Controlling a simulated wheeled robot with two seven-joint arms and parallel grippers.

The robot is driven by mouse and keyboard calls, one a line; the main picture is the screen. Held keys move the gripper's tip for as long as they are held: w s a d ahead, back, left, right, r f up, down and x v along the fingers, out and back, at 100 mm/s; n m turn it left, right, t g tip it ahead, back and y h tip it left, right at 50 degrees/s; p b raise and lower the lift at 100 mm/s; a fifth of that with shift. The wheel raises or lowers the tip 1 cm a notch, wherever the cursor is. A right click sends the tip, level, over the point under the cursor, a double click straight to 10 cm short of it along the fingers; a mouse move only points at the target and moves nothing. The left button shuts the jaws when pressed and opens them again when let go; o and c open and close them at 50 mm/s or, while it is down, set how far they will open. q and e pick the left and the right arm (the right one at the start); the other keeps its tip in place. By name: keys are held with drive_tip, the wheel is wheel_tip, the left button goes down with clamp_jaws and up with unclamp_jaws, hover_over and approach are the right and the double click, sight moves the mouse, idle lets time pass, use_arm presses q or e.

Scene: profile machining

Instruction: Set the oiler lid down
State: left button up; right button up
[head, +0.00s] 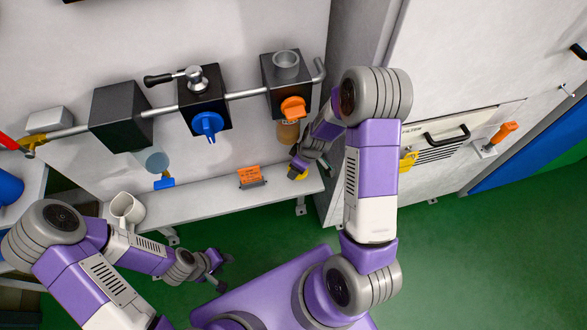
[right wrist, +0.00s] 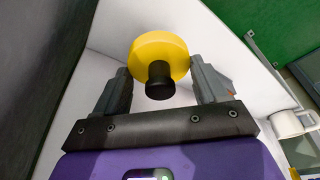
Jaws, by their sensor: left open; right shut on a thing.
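The oiler lid is a yellow disc with a black knob. In the right wrist view the lid (right wrist: 160,58) sits between the fingers of my right gripper (right wrist: 160,75), which is shut on it. In the head view a little of the lid's yellow (head: 300,175) shows at my right gripper (head: 298,168), low over the right end of the white shelf (head: 205,200). I cannot tell whether the lid touches the shelf. The black oiler box (head: 286,85) with an open round cup on top is on the wall above. My left gripper (head: 222,265) is open and empty, in front of the shelf.
An orange block (head: 250,177) stands mid-shelf, left of my right gripper. A white mug (head: 127,208) stands at the shelf's left end. Two more black boxes (head: 121,116) (head: 204,98) hang along the wall pipe. An amber bowl (head: 287,132) hangs just above my right gripper.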

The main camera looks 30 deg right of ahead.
drive_tip(key=shift+s+f, duration=0.2)
drive_tip(key=shift+f, duration=0.3)
wheel_tip(320, 180, down, 3)
drive_tip(key=b, duration=0.3)
drive_tip(key=shift+f, duration=0.2)
drive_tip(key=shift+w+d+f+b, duration=0.1)
drive_tip(key=shift+f+b, duration=0.15)
drive_tip(key=shift+b, duration=0.05)
drive_tip(key=shift+w, duration=0.2)
drive_tip(key=o, duration=1.1)
